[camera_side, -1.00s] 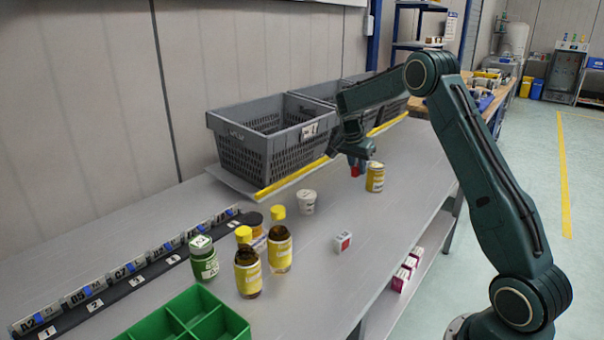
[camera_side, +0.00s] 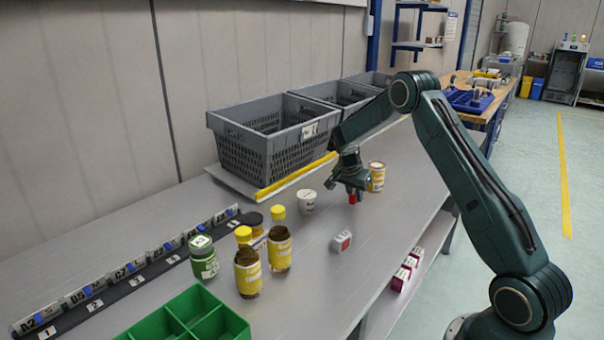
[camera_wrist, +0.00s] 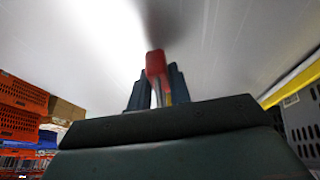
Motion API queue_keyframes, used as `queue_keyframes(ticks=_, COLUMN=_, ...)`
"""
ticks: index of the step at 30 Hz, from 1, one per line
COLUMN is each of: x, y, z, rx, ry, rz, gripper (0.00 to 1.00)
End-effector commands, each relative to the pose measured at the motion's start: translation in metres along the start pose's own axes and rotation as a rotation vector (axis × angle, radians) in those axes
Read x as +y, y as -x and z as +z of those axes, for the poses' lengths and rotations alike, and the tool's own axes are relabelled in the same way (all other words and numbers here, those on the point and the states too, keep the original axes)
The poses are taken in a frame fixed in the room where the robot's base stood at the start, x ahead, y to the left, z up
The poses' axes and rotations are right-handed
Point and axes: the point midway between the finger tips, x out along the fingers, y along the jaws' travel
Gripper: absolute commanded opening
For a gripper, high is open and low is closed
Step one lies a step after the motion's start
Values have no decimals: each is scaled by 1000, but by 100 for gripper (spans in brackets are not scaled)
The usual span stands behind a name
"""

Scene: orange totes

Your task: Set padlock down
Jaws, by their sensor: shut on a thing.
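A small red padlock (camera_side: 352,198) shows below my gripper (camera_side: 350,188) in the side view, low over the grey table or touching it; I cannot tell which. In the wrist view the red padlock (camera_wrist: 156,63) sits between the two dark fingers of my gripper (camera_wrist: 157,88). My gripper is shut on it. Part of the padlock is hidden by the fingers.
A yellow can (camera_side: 377,177) stands just right of my gripper, and a white tub (camera_side: 306,202) stands to the left. A small white-and-red box (camera_side: 341,241) lies in front. Grey crates (camera_side: 262,140) line the back. Brown bottles (camera_side: 248,272) and a green tray (camera_side: 190,318) are at the front left.

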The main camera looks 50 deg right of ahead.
Motion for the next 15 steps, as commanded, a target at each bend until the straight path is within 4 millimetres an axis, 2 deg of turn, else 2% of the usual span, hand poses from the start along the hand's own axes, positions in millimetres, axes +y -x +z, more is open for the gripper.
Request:
queue_keyframes(ticks=4, x=0, y=-11, z=4, rx=0, ry=-1, rz=0, gripper=0)
queue_keyframes(ticks=15, x=0, y=-13, z=5, rx=0, ry=-1, rz=-1, gripper=0)
